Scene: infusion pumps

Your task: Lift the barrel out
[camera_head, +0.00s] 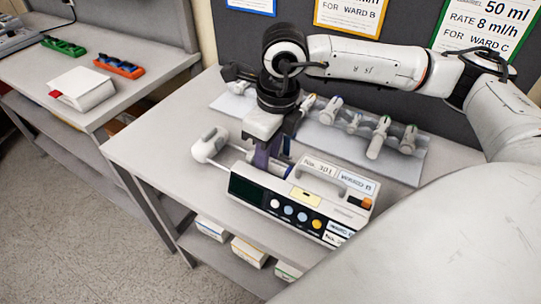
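A white infusion pump (311,196) stands on the table, with a dark screen, a row of coloured buttons, a carrying handle and a label reading No. 301. A white rounded pusher head (209,145) sticks out at its left end. My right gripper (267,160) reaches down from above at the pump's back left, where the barrel would lie. Its fingers are dark purple and partly hidden by its own body and the pump. The barrel is mostly hidden there, and I cannot tell whether the fingers close on it. My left gripper is not in view.
Several syringes (378,138) lie on a pale mat (401,172) behind the pump. Ward cards (349,16) hang on the dark back panel. Boxes (249,252) sit on the lower shelf.

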